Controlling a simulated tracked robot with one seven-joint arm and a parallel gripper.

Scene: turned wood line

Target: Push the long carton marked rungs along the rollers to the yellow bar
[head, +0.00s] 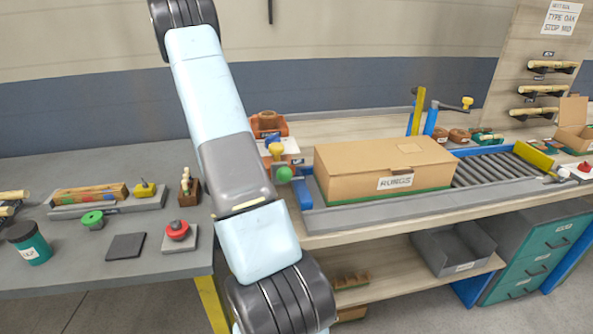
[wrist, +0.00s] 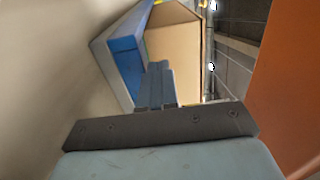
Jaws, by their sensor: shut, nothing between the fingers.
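The long carton marked RUNGS (head: 375,180) lies closed on the rollers (head: 490,169), at the left part of the conveyor. The yellow bar (head: 533,155) crosses the conveyor's right end, with bare rollers between it and the carton. In the wrist view my gripper (wrist: 155,68) is shut and empty, its fingers together. Beyond the fingertips is a plain tan face of the carton (wrist: 177,55); I cannot tell whether they touch it. In the head view my arm hides the gripper.
A blue end piece (wrist: 122,65) stands close beside the fingers in the wrist view. An orange surface (wrist: 285,90) fills its right side. A blue post with a yellow-knobbed arm (head: 432,118) stands behind the conveyor.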

